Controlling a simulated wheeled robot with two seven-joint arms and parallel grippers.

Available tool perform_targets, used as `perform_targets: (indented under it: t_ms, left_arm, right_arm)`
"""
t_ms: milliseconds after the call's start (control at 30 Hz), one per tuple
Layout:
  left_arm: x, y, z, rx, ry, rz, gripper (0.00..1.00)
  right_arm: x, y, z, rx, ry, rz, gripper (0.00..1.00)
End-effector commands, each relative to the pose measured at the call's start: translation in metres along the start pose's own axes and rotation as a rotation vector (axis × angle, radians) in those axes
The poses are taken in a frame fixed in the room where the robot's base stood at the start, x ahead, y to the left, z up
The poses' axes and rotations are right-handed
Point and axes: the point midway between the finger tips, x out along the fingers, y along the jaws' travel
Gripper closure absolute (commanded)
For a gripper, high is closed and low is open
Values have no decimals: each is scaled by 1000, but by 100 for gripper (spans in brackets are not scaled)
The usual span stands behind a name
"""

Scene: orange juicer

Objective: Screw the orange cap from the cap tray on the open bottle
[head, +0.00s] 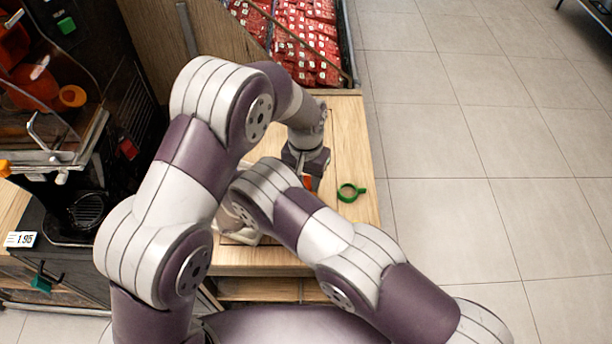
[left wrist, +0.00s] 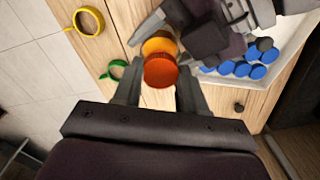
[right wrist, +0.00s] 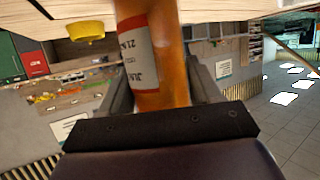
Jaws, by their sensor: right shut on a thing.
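The orange cap (left wrist: 160,72) shows in the left wrist view as a dark orange disc at the top end of the bottle (left wrist: 160,45). I cannot tell how firmly it sits there. My left gripper (left wrist: 158,88) is open, with one finger on each side of the cap and gaps showing. In the head view my left gripper (head: 306,168) points down over the table. My right gripper (right wrist: 155,98) is shut on the bottle (right wrist: 152,55), which holds orange juice and has a pale label. The cap tray (left wrist: 290,62) is white and holds several blue caps (left wrist: 241,68).
A green ring (head: 351,192) lies on the wooden table (head: 352,135), right of my left gripper. A yellow ring (left wrist: 88,21) shows in the left wrist view. The juicer (head: 60,90) stands at the left. Red packages (head: 308,35) fill a bin behind the table.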

Motion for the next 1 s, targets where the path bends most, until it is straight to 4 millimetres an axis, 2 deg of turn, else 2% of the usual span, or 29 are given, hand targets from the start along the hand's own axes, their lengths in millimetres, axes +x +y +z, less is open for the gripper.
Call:
perform_targets:
  t_ms: [300, 333, 400, 767, 867, 1000]
  left_arm:
    - [0, 1, 0, 3, 0, 1, 96]
    - [0, 1, 0, 3, 0, 1, 53]
    - [0, 1, 0, 3, 0, 1, 30]
    - [-5, 0, 0, 3, 2, 1, 30]
    - [-19, 0, -1, 3, 3, 1, 30]
    - [-51, 0, -1, 3, 6, 1, 30]
  right_arm:
    - [-1, -1, 0, 0, -1, -3, 100]
    - [-1, -1, 0, 0, -1, -3, 100]
    - [-1, -1, 0, 0, -1, -3, 100]
    - [0, 0, 0, 0, 0, -2, 100]
    - [0, 0, 0, 0, 0, -1, 100]
    - [0, 0, 0, 0, 0, -1, 100]
